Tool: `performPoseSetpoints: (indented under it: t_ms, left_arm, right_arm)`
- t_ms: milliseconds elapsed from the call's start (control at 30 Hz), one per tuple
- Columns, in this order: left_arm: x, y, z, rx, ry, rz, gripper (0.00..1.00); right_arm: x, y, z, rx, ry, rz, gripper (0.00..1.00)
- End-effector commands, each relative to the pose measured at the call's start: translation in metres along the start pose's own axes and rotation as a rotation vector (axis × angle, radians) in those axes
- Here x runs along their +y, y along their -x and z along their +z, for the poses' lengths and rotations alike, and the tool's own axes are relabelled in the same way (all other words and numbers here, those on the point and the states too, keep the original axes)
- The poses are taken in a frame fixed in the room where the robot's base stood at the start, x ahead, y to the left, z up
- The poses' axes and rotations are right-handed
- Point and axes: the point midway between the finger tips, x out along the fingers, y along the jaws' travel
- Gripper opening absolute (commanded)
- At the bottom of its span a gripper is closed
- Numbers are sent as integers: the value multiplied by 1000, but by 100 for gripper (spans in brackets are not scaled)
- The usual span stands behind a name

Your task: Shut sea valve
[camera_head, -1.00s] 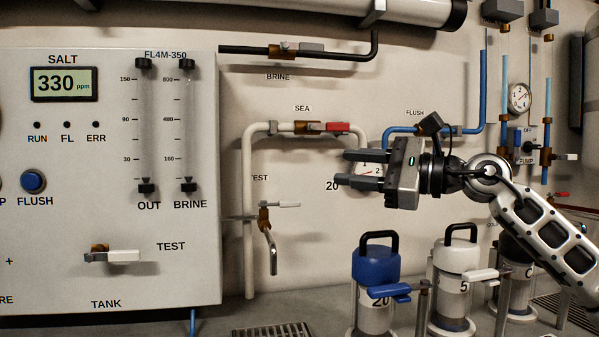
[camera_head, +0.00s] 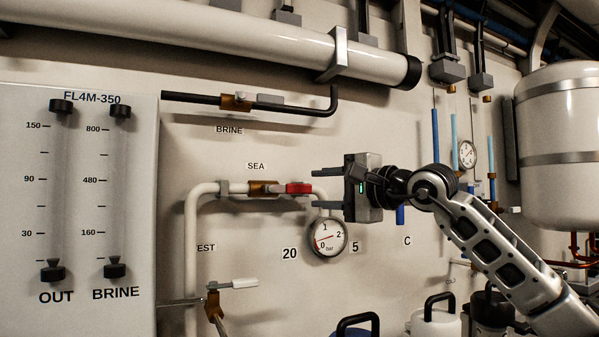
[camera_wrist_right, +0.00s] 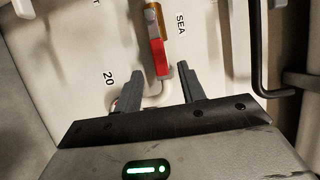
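The sea valve is a brass body (camera_head: 263,188) on a white pipe, under the SEA label. Its red handle (camera_head: 298,188) lies along the pipe, pointing right. My right gripper (camera_head: 322,191) is just right of the handle, fingers pointing left toward it. In the right wrist view, the red handle (camera_wrist_right: 159,57) lies ahead, its near end around the level of the fingertips and between them. The two fingers (camera_wrist_right: 161,80) are spread apart with nothing clamped between them. Contact with the handle cannot be told. My left gripper is not in view.
A pressure gauge (camera_head: 326,238) sits just below my right gripper. The black brine pipe (camera_head: 300,110) runs above, under a large white cylinder (camera_head: 270,38). The flow panel (camera_head: 85,200) stands at left.

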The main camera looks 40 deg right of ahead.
Motion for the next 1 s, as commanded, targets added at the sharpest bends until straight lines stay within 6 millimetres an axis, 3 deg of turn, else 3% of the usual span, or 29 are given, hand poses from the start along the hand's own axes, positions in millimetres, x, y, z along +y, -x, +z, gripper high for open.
performPoseSetpoints:
  t_ms: [33,200,433,767,900,1000]
  left_arm:
    - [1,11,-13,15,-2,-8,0]
    - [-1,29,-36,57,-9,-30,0]
    - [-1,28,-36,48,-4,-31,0]
    - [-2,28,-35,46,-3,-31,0]
    - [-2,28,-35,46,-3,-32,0]
    - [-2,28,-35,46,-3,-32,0]
  right_arm:
    - [-6,-8,1,-4,-3,-1,40]
    - [-6,-38,2,-5,-3,-1,40]
    - [-2,-60,1,-2,-1,-2,40]
    - [0,-63,0,0,1,0,40]
    - [0,-62,0,0,1,0,1]
    - [0,-62,1,0,1,0,0]
